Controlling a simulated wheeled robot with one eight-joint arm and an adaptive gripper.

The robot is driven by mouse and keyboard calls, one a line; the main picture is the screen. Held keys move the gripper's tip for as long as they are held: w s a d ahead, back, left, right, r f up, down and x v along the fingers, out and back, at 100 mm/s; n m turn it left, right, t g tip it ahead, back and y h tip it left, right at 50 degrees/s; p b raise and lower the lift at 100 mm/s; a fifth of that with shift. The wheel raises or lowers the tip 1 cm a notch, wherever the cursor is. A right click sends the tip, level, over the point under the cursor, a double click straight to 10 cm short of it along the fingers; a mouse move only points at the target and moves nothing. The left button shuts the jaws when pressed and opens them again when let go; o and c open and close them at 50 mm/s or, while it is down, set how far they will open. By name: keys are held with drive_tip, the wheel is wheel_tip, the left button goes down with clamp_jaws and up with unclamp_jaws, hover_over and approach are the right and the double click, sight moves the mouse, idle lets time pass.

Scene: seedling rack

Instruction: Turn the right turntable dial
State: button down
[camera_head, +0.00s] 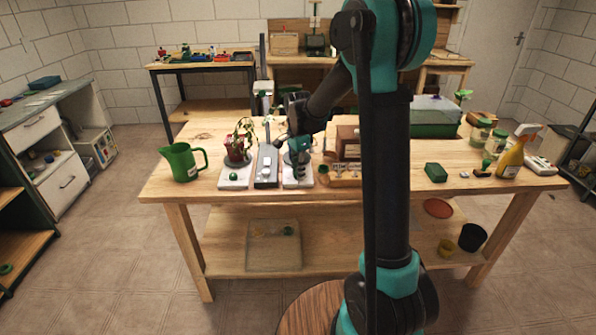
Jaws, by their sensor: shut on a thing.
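The right turntable has a white base (289,185), and a round grey top shows around my gripper. My gripper (298,174) points down at the front part of this base and is shut on the right turntable dial. The dial itself is mostly hidden by the fingers. The left turntable has a similar white base (222,183) with a green dial (233,177) at its front. A potted plant (237,150) in a dark red pot stands on the left turntable.
A grey device (266,168) stands between the turntables. A green watering can (182,163) is at the left of the wooden table (210,197). Small pots and a wooden holder (346,182) are close on the right. A yellow spray bottle (511,158) stands far right.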

drive_tip(key=shift+n, duration=0.3)
drive_tip(key=n, duration=1.3)
drive_tip(key=shift+n, duration=2.2)
drive_tip(key=c, duration=1.2)
unclamp_jaws()
